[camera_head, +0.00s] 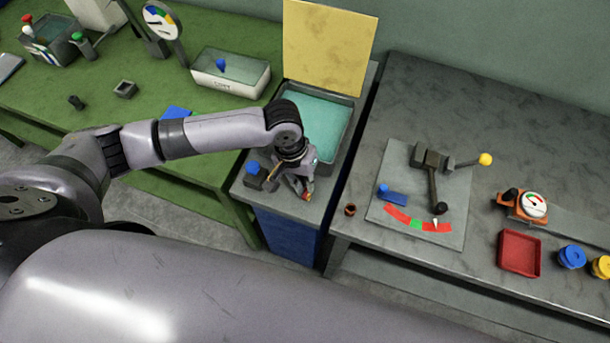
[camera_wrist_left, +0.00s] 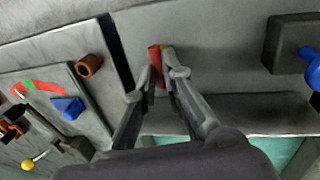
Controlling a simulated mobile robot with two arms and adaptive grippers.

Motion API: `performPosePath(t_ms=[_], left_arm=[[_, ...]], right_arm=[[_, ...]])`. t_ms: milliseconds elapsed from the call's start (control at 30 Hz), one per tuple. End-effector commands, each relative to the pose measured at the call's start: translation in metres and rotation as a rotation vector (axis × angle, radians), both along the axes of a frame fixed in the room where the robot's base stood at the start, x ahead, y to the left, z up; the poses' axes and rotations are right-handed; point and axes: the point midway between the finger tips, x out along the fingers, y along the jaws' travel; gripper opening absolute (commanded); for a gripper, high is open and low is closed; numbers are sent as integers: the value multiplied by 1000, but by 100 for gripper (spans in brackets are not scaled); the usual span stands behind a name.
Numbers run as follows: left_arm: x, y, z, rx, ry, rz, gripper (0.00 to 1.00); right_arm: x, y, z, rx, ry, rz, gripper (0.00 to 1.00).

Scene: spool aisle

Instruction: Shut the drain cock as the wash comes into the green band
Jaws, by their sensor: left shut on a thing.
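The wash tank (camera_head: 352,128) holds teal liquid (camera_head: 312,115). My left gripper (camera_head: 305,192) is over the tank's grey front ledge. In the left wrist view, the left gripper (camera_wrist_left: 164,56) is shut on a small red handle (camera_wrist_left: 155,58), with a yellowish bit beside it. I take this handle for the drain cock; its body is hidden. A red-and-green arc shows on a grey plate, with its green band (camera_head: 416,225) in the middle. A pale pointer sits over the right red part, off the green. My right gripper is out of view.
Beside the gripper stands a dark block with a blue knob (camera_head: 253,167). On the right bench are a yellow-knobbed lever (camera_head: 485,159), a small brown cup (camera_head: 350,210), a dial gauge (camera_head: 533,204) and a red tray (camera_head: 519,255). A gap separates tank and bench.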

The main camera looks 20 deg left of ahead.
Motion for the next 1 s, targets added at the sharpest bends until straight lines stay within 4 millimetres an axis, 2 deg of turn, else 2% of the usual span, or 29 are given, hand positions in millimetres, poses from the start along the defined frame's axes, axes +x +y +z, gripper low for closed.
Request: performPosePath(t_ms=[67, 400, 433, 700, 1000], left_arm=[[0, 0, 2, 0, 0, -30, 0], [1, 0, 0, -1, -2, -47, 0], [1, 0, 0, -1, -2, -47, 11], [1, 0, 0, -1, -2, -46, 29], [1, 0, 0, -1, -2, -46, 30]], right_arm=[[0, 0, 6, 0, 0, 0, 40], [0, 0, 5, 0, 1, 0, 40], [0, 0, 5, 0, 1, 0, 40], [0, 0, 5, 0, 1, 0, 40], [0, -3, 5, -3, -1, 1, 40]])
